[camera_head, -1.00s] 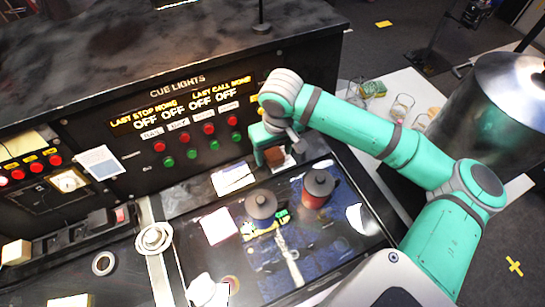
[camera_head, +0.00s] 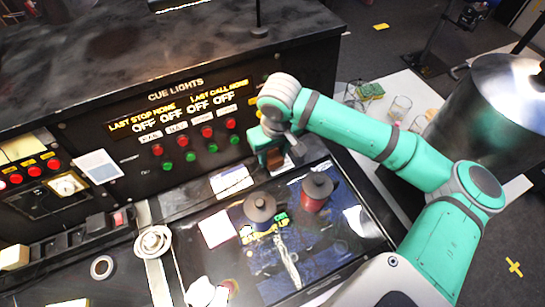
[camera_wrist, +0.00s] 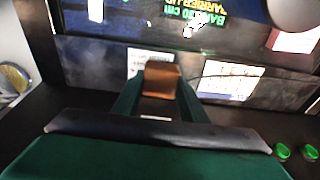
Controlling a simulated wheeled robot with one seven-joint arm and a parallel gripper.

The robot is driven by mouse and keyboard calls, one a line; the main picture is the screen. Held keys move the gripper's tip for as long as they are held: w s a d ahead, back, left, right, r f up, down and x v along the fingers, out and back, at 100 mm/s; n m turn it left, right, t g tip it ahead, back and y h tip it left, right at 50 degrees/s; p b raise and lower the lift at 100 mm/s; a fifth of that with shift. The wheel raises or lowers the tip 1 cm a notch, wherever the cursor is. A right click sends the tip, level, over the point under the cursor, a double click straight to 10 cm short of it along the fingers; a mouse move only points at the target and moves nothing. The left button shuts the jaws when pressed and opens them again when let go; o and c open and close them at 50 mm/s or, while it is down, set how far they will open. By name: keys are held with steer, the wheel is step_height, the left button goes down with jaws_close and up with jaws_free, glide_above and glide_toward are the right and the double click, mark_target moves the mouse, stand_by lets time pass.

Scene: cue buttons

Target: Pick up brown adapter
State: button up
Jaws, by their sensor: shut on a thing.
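The brown adapter (camera_wrist: 160,80) is a small brown block between the two green fingers of my gripper (camera_wrist: 158,92) in the wrist view. My gripper is shut on it. In the head view my gripper (camera_head: 273,158) is at the right end of the cue-light panel, above the back edge of the desk, and the brown adapter (camera_head: 275,160) shows only as a small dark-brown patch there, partly hidden by the fingers. I cannot tell from these frames whether the adapter is clear of the surface.
The cue-light panel (camera_head: 190,92) with red and green buttons stands just behind and left of my gripper. A dark cup (camera_head: 260,208) and a red cup with a dark top (camera_head: 316,192) stand on the desk in front. Glasses (camera_head: 399,107) are on a white table at right.

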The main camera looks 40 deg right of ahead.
steer(key=shift+r, duration=0.5)
steer(key=s+a+r, duration=0.2)
steer(key=s+r, duration=0.3)
steer(key=s, duration=0.1)
steer(key=s+a+r, duration=0.2)
steer(key=s+r, duration=0.4)
steer(key=s, duration=0.1)
steer(key=shift+a+r, duration=0.25)
steer(key=shift+a, duration=0.1)
steer(key=shift+a, duration=0.1)
step_height(320, 180, up, 4)
steer(key=shift+s+r, duration=0.1)
